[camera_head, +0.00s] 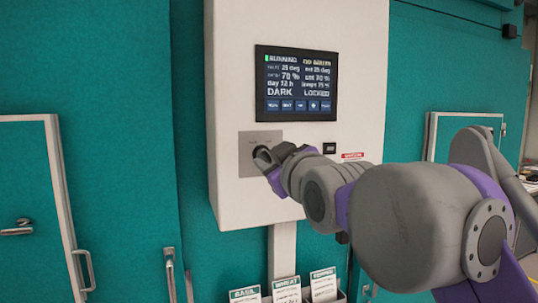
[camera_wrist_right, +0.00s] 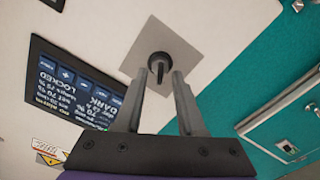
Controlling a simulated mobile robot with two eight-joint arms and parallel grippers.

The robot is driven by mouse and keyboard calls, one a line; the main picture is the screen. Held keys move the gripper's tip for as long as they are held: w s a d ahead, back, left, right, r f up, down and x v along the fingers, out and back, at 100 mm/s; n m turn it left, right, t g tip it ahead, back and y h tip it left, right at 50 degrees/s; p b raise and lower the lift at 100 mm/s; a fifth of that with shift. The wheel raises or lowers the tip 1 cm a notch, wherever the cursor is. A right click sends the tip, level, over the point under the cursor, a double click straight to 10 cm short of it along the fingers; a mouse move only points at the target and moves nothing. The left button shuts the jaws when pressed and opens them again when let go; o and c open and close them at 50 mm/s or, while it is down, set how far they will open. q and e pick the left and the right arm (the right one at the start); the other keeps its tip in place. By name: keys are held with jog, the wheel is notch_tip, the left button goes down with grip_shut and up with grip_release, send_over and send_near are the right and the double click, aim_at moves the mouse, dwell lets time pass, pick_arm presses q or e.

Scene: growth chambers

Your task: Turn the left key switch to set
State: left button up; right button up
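The key switch (camera_wrist_right: 159,65) is a dark round knob with a raised grip on a square grey metal plate (camera_wrist_right: 180,45). The plate (camera_head: 247,165) also shows in the head view, below the screen on the white control box (camera_head: 225,90). My right gripper (camera_wrist_right: 160,75) is at the switch, its two fingers apart, with the knob between or just beyond their tips. I cannot tell whether either finger touches it. In the head view my right gripper (camera_head: 265,158) covers the switch. My left gripper is not in view.
The screen (camera_head: 296,83) reads RUNNING, DARK and LOCKED. A small black part (camera_head: 329,148) and a red-topped label (camera_head: 353,156) are to the right of the plate. Labelled cards (camera_head: 287,289) stand below the box. Teal walls with white-framed doors (camera_head: 30,190) flank it.

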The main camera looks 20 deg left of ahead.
jog(key=shift+w+a, duration=0.35)
jog(key=shift+w, duration=0.15)
grip_shut()
